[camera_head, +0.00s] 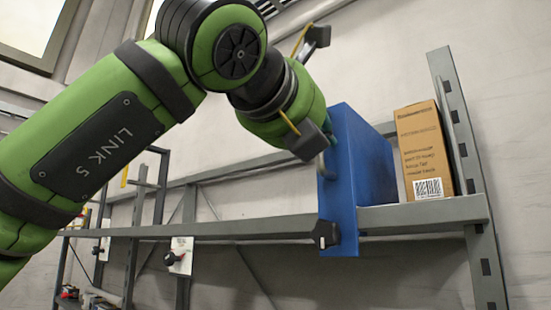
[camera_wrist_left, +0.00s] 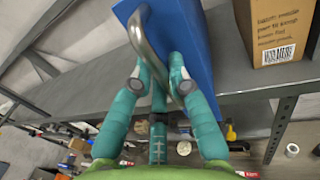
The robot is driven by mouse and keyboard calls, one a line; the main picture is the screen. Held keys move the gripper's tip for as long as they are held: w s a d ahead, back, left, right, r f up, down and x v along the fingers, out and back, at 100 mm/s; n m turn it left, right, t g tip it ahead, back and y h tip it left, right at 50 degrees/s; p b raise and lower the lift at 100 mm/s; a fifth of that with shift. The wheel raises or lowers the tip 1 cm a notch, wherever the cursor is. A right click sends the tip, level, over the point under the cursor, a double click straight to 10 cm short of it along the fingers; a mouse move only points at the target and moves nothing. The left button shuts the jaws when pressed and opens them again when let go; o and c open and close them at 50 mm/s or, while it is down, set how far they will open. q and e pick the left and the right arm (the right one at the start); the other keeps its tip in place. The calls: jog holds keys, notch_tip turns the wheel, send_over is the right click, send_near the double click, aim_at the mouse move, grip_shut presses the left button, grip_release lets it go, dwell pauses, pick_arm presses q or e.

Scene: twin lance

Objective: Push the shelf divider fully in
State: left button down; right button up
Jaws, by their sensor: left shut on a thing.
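The blue shelf divider (camera_head: 368,165) stands upright on the grey shelf, its front edge reaching past and below the shelf's front beam. A black knob or latch (camera_head: 325,235) sits low on its front. In the left wrist view the divider (camera_wrist_left: 195,40) carries a curved metal handle (camera_wrist_left: 143,35). My left gripper (camera_wrist_left: 158,78) has its teal fingers closed around that handle. In the head view the gripper (camera_head: 328,150) is mostly hidden behind its wrist, at the divider's front. My right gripper is in neither view.
A brown cardboard box (camera_head: 422,150) with a barcode stands on the shelf (camera_head: 420,214) right of the divider, close to the grey upright (camera_head: 462,140). Left of the divider the shelf looks clear in the wrist view. White tags (camera_head: 181,254) hang below the beam.

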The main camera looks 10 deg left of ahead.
aim_at(347, 142)
pick_arm(q)
jog(key=s+d, duration=0.2)
jog(key=d, duration=0.1)
jog(key=shift+w, duration=0.1)
jog(key=c, duration=1.4)
grip_release()
jog(key=shift+c, duration=0.2)
jog(key=v, duration=1.2)
jog(key=shift+a, duration=0.1)
